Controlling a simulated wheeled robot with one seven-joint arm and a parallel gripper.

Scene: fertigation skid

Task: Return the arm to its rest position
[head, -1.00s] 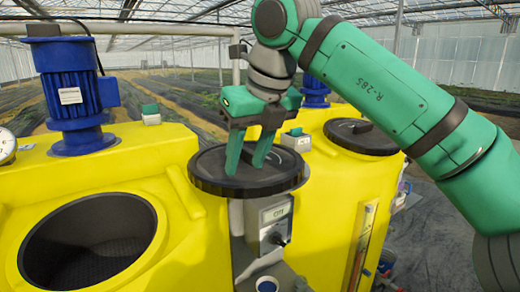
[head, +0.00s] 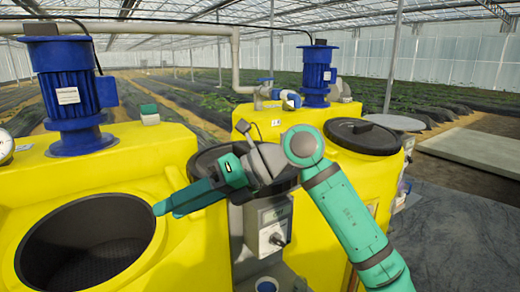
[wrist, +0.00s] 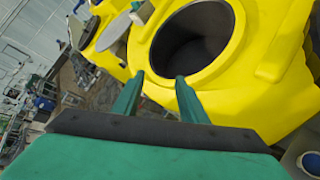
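My gripper (head: 166,208) reaches to the left in the head view, its fingertips close to the right rim of the open tank mouth (head: 88,244). In the wrist view my gripper (wrist: 158,80) has its two fingers apart with nothing between them. The dark open mouth of a yellow tank (wrist: 190,42) lies beyond the fingertips there. My arm comes up from the lower right and bends at the wrist. It partly hides a round black lid (head: 210,158) on the middle stand.
The left yellow tank (head: 130,150) carries a blue motor (head: 70,90). The right yellow tank has a black lid on (head: 362,135) and a blue motor (head: 315,75) behind it. A grey control box (head: 272,228) sits between the tanks. Open floor (head: 450,215) lies to the right.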

